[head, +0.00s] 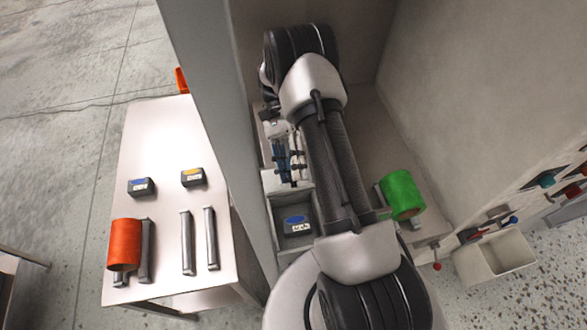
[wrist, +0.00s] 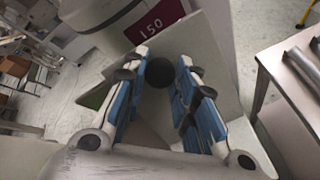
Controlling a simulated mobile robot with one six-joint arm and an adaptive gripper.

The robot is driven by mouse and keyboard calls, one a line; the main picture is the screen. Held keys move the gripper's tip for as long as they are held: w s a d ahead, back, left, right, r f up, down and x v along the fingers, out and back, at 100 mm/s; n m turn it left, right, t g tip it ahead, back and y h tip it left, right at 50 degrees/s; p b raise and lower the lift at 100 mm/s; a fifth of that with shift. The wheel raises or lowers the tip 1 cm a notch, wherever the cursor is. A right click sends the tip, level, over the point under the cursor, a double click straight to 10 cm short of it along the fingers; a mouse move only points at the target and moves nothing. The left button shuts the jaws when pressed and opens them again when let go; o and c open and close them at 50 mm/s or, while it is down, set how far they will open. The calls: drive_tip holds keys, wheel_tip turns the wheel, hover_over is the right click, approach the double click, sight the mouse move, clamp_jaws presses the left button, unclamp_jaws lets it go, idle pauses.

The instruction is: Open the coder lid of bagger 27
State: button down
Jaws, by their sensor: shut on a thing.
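My gripper (wrist: 160,84) has its blue-padded fingers on both sides of a dark round knob (wrist: 160,72) and is shut on it. The knob stands in front of a pale grey panel (wrist: 205,55), which may be the coder lid; I cannot tell how far it is open. In the head view my gripper (head: 288,162) is beside my forearm, inside a grey-walled bay, and the knob is hidden. No number 27 is readable in either view.
A tray below my gripper holds a black cartridge (head: 297,223) with a blue label. A green roll (head: 403,194) is right of my arm. The left table (head: 160,130) carries an orange roll (head: 124,244), black cartridges and metal bars. A grey post (head: 215,110) separates it from the bay.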

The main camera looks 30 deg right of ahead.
drive_tip(key=shift+w+d+g, duration=0.2)
drive_tip(key=shift+w+g, duration=0.2)
drive_tip(key=shift+w, duration=0.2)
drive_tip(key=c, duration=1.2)
unclamp_jaws()
drive_tip(key=shift+c, duration=0.2)
drive_tip(key=shift+s, duration=0.1)
